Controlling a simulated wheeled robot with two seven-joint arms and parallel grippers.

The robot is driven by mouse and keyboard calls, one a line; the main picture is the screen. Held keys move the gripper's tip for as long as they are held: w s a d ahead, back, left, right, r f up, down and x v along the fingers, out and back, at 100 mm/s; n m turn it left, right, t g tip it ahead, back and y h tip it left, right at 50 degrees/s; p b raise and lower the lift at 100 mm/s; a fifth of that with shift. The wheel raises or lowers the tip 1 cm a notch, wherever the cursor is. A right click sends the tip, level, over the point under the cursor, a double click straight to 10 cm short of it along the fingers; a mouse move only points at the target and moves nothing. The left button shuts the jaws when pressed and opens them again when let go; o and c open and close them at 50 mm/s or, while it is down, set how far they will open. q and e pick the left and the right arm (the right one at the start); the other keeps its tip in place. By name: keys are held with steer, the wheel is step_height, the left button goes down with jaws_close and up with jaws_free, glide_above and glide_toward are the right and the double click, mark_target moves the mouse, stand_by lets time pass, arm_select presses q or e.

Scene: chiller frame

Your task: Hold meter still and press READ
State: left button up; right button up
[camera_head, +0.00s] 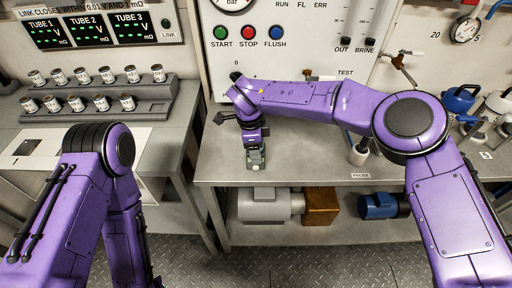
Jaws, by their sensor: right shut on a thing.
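A small grey-green device that looks like the meter (256,160) is on the metal bench near its front edge, below my right gripper. My right gripper (254,146) points down from the purple right arm and is shut on this device. Its fingers and the wrist cover the upper part of the device. I cannot make out a READ button at this size. My left arm is at the lower left, in front of the bench, and its forearm runs down out of the picture, so the left gripper does not show.
The metal bench (310,165) has free room right of the meter. Left, a rack (95,105) holds several small canisters beneath a display panel (88,28). A control panel with START, STOP and FLUSH buttons (248,32) stands behind. Blue-topped vessels (460,98) stand right.

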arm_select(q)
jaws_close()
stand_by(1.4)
